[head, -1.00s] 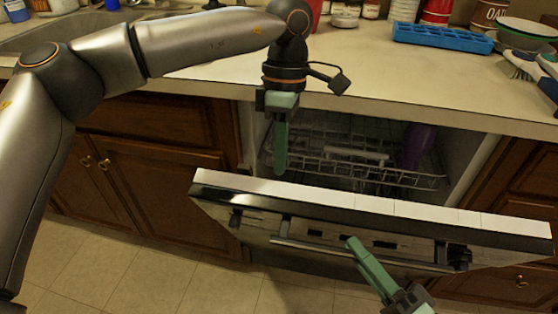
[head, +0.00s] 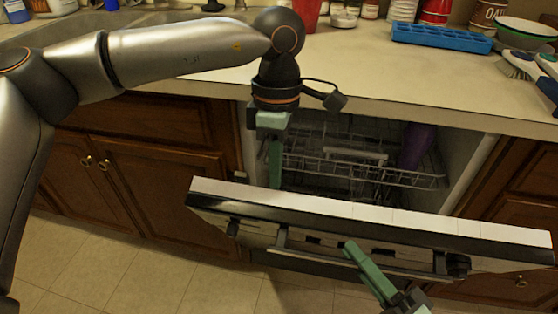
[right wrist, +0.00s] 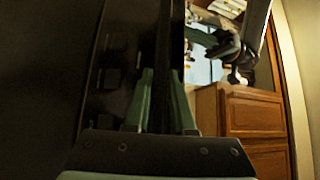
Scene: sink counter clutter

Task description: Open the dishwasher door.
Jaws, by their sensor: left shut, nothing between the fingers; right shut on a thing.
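The dishwasher door (head: 430,224) is partly open, tilted outward, with the dark interior and wire rack (head: 365,172) showing behind it. Its bar handle (head: 310,248) runs across the front face. My right gripper (head: 350,248) is shut on the handle near its middle; in the right wrist view, its green fingers (right wrist: 161,78) are beside the dark door front. My left gripper (head: 275,182) is shut and empty, pointing down into the gap behind the door's top edge. Its tip is close to that edge, partly hidden; I cannot tell whether they touch.
The counter (head: 400,85) overhangs the opening and holds a blue ice tray (head: 440,37), a bowl and brushes at the right. A purple item (head: 416,145) stands in the rack. Wooden cabinets (head: 150,185) flank the dishwasher. The tiled floor at left is clear.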

